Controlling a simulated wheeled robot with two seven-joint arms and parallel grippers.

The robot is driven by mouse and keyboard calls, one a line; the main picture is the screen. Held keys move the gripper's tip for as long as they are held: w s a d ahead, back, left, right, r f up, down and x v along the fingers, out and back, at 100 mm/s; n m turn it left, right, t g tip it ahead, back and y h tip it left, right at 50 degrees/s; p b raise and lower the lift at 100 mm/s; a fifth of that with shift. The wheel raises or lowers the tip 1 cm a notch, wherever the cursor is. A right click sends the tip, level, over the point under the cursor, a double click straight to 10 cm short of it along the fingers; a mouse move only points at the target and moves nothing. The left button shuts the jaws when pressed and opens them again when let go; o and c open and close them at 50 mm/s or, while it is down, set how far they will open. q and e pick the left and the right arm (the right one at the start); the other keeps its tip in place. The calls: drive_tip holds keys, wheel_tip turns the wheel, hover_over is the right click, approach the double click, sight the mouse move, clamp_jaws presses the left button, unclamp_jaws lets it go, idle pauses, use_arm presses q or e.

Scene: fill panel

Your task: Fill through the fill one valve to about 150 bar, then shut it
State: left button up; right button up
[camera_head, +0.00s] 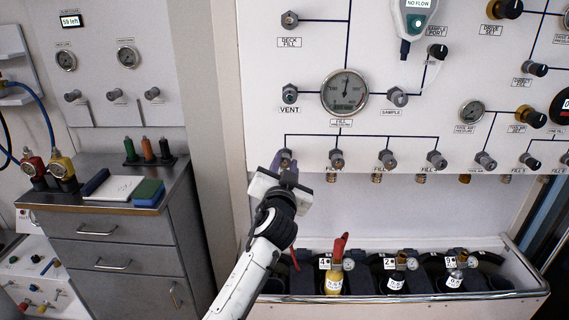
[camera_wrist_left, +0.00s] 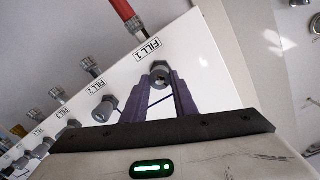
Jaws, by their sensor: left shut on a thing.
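The fill one valve (camera_wrist_left: 159,70) is a small grey knob under the FILL 1 label in the left wrist view. My left gripper (camera_wrist_left: 160,82) is shut on it, with one dark finger on each side. In the head view my left gripper (camera_head: 284,160) reaches up to this knob at the left end of the fill row and hides most of it. The round fill pressure gauge (camera_head: 345,93) sits above the row; its needle points roughly straight up, and its numbers are too small to read. My right gripper does not show.
The FILL 2 knob (camera_wrist_left: 105,108) and more fill knobs stand in line beside it. A red hose (camera_wrist_left: 122,10) joins near FILL 1. A trough (camera_head: 400,298) with several cylinders is below the panel. A grey cabinet (camera_head: 110,225) stands at left.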

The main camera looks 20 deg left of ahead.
use_arm(q)
drive_tip(key=shift+m, duration=1.8)
drive_tip(key=o, duration=1)
drive_tip(key=shift+o, duration=0.2)
drive_tip(key=shift+s, duration=0.1)
drive_tip(key=v, duration=1)
drive_tip(key=shift+b, duration=0.45)
drive_tip(key=shift+d, duration=0.1)
